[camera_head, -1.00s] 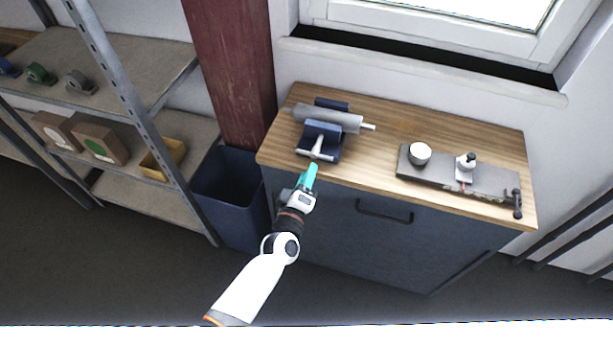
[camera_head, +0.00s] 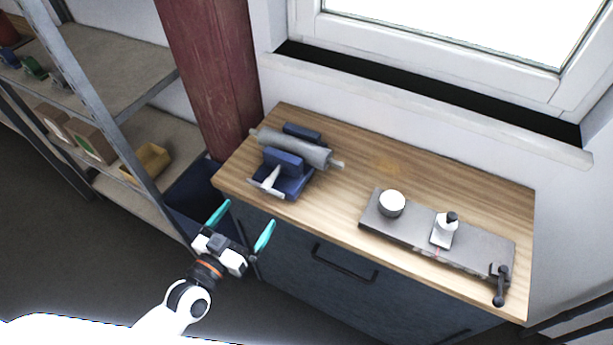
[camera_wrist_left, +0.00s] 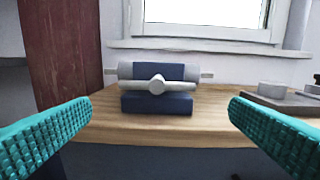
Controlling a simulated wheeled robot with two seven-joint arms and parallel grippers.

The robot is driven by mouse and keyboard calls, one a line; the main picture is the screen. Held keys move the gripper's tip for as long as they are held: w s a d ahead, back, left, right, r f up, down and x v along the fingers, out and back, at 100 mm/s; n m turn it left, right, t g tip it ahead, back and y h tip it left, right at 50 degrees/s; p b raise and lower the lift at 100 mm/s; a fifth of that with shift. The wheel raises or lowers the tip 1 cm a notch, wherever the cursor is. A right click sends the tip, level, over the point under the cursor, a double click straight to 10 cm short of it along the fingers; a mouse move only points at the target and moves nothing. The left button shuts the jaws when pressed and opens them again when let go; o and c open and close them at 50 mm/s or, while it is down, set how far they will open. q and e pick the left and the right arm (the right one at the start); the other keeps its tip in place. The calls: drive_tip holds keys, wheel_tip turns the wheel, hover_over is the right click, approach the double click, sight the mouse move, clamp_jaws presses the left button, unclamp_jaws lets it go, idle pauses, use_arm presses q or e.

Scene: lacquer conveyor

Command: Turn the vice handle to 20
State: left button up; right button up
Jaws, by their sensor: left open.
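The blue vice (camera_head: 291,187) sits on the left end of the wooden worktop, with a grey cylinder (camera_head: 303,150) lying across it. Its light grey handle (camera_head: 268,181) is on the front side. In the left wrist view the handle (camera_wrist_left: 157,86) shows a round hub with a roughly level bar, centred between the fingers. My left gripper (camera_head: 243,218) is open and empty, its teal fingers spread wide, in front of the worktop and apart from the handle. No number or scale is readable on the vice. My right gripper is not in view.
A dark bin (camera_head: 190,205), red post (camera_head: 212,75) and shelf (camera_head: 115,75) stand left. The worktop middle (camera_head: 340,195) is clear.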

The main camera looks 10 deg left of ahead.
sight(264, 191)
use_arm(q)
drive_tip(key=shift+m, duration=0.3)
drive_tip(key=x, duration=0.3)
drive_tip(key=p+x, duration=0.1)
drive_tip(key=shift+w+a+r, duration=0.3)
drive_tip(key=shift+w+r, duration=0.05)
drive_tip(key=x, duration=0.5)
drive_tip(key=shift+w+d+f, duration=0.15)
drive_tip(key=shift+w+d, duration=0.15)
drive_tip(key=shift+d, duration=0.05)
drive_tip(key=shift+w+d, duration=0.15)
drive_tip(key=shift+w, duration=0.3)
drive_tip(key=c, duration=0.7)
drive_tip(key=n, duration=0.2)
drive_tip(key=shift+n, duration=0.4)
drive_tip(key=shift+s+n, duration=0.1)
drive_tip(key=shift+n, duration=0.6)
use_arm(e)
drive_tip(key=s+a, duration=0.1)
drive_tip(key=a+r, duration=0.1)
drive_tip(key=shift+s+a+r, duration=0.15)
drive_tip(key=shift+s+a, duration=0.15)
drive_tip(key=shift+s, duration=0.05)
use_arm(q)
drive_tip(key=shift+f, duration=0.1)
